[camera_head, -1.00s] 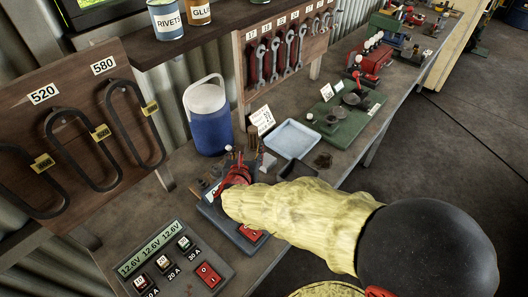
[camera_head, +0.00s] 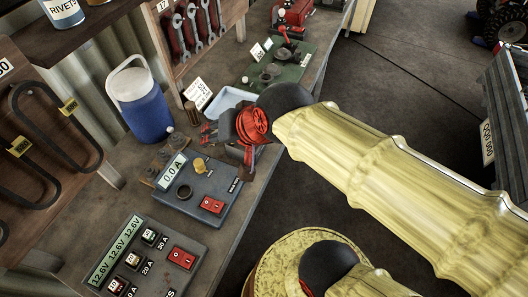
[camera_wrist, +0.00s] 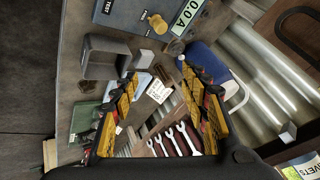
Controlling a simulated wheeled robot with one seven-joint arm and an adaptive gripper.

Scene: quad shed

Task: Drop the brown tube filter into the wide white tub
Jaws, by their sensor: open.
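The brown tube filter (camera_head: 192,113) appears as a small upright cylinder on the bench, between the blue cooler and my gripper. It also shows in the wrist view (camera_wrist: 159,92), between and beyond my fingers. The wide white tub (camera_head: 228,97) is a shallow, pale blue-white tray behind my gripper, partly covered by my wrist. In the wrist view it shows partly behind the left finger (camera_wrist: 143,84). My gripper (camera_head: 222,138) is above the bench, pointing toward the filter. Its yellow-black fingers are open in the wrist view (camera_wrist: 158,76), with nothing held.
A blue cooler (camera_head: 140,103) stands left of the filter. A grey meter box (camera_head: 197,187) lies in front. A grey open box (camera_wrist: 105,58) and a white label card (camera_head: 199,93) are close by. Wrenches hang on a board (camera_head: 190,30) behind.

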